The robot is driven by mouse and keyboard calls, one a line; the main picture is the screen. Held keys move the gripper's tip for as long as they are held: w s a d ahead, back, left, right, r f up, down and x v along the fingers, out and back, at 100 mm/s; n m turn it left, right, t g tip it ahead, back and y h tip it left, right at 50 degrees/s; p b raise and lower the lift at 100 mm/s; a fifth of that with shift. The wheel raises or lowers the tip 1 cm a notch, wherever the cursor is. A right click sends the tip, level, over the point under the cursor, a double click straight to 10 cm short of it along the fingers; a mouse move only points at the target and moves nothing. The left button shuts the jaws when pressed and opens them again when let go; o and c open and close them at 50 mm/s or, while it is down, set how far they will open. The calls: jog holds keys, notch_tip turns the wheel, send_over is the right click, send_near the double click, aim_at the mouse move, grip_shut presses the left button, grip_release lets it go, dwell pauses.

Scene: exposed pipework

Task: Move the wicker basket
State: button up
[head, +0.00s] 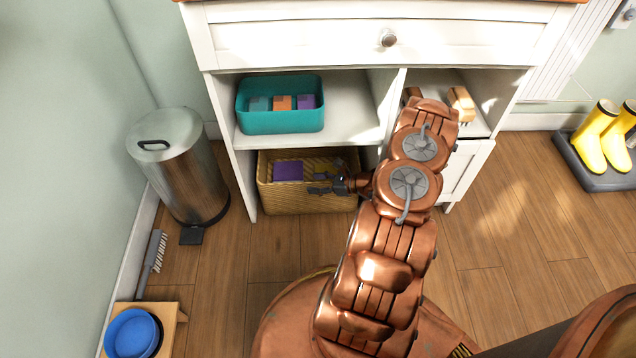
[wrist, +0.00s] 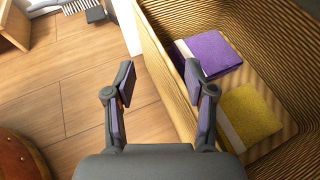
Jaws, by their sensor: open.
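The wicker basket (head: 300,200) stands on the floor in the lower left bay of the white cabinet, with a purple item (head: 288,171) inside. In the wrist view the basket's rim and front wall (wrist: 155,70) run between my gripper's fingers. My gripper (head: 325,184) is open at the basket's front right part; it also shows in the wrist view (wrist: 160,85). One finger is outside the wall and the other is over the inside. Purple (wrist: 210,53) and yellow (wrist: 250,112) items lie inside the basket. I cannot tell whether either finger touches the wall.
A teal bin (head: 280,118) with small boxes sits on the shelf above the basket. A steel trash can (head: 182,165) stands left of the cabinet, near a brush (head: 152,262) and a blue bowl (head: 132,333). Yellow boots (head: 596,140) stand at right.

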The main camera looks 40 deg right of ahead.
aim_at(298, 183)
jog(key=shift+b+x, duration=0.95)
jog(key=shift+x, duration=2.75)
grip_shut()
